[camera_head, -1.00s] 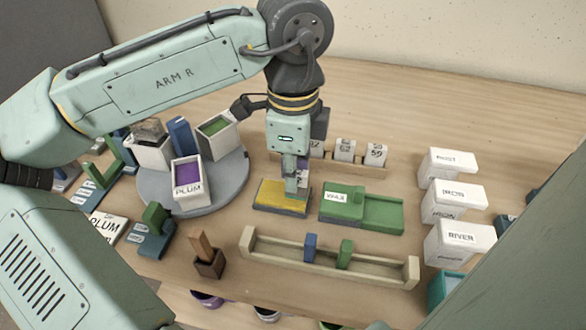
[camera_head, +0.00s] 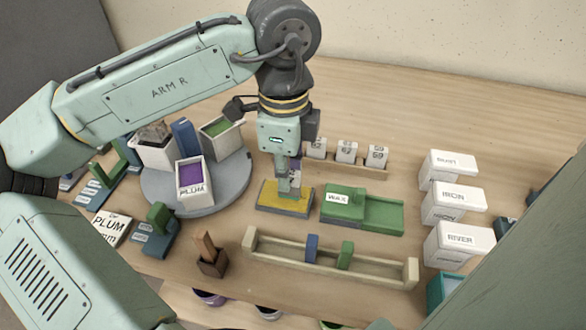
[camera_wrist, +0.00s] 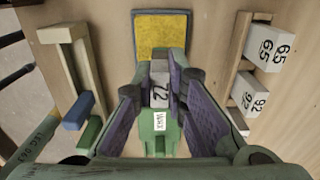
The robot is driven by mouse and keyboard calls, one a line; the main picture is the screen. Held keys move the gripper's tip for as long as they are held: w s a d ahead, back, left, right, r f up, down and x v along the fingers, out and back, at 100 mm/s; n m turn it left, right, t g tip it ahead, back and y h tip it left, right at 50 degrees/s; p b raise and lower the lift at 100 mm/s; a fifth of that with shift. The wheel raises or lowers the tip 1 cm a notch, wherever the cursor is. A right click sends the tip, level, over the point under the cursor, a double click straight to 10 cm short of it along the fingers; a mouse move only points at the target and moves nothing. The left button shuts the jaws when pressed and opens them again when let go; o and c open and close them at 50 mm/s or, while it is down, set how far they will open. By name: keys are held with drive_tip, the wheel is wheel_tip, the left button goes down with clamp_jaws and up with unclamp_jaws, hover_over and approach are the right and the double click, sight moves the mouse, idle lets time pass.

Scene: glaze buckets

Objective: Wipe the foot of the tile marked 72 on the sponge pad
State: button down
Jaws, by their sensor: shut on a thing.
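The tile marked 72 (camera_wrist: 160,82) is a small grey and white block held between the purple-padded fingers of my gripper (camera_wrist: 163,88). In the head view my gripper (camera_head: 289,184) points down over the yellow sponge pad (camera_head: 269,193), which has a dark grey base. The pad (camera_wrist: 160,32) shows just beyond the tile in the wrist view. The tile's foot is low over the pad or on it; I cannot tell whether it touches. The fingers mostly hide the tile in the head view.
A green block labelled WAX (camera_head: 380,213) stands right of the pad. A rack with white numbered tiles (camera_head: 347,151) is behind. A long beige trough (camera_head: 325,262) lies in front. A grey turntable (camera_head: 160,195) with buckets stands left, white boxes (camera_head: 455,205) at the right.

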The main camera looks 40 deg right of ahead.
drive_tip(key=shift+w+a+r+p, duration=0.1)
drive_tip(key=shift+w+a+p, duration=0.3)
drive_tip(key=shift+w+a, duration=0.3)
drive_tip(key=shift+d, duration=0.15)
drive_tip(key=shift+s+d+p, duration=0.35)
drive_tip(key=shift+s+d, duration=0.2)
drive_tip(key=shift+s, duration=0.1)
drive_tip(key=shift+s+d, duration=0.1)
drive_tip(key=shift+s+d+p, duration=0.3)
drive_tip(key=shift+s+d, duration=0.15)
drive_tip(key=shift+s, duration=0.1)
drive_tip(key=shift+w+a+p, duration=0.35)
drive_tip(key=shift+w+a, duration=0.3)
drive_tip(key=shift+w, duration=0.1)
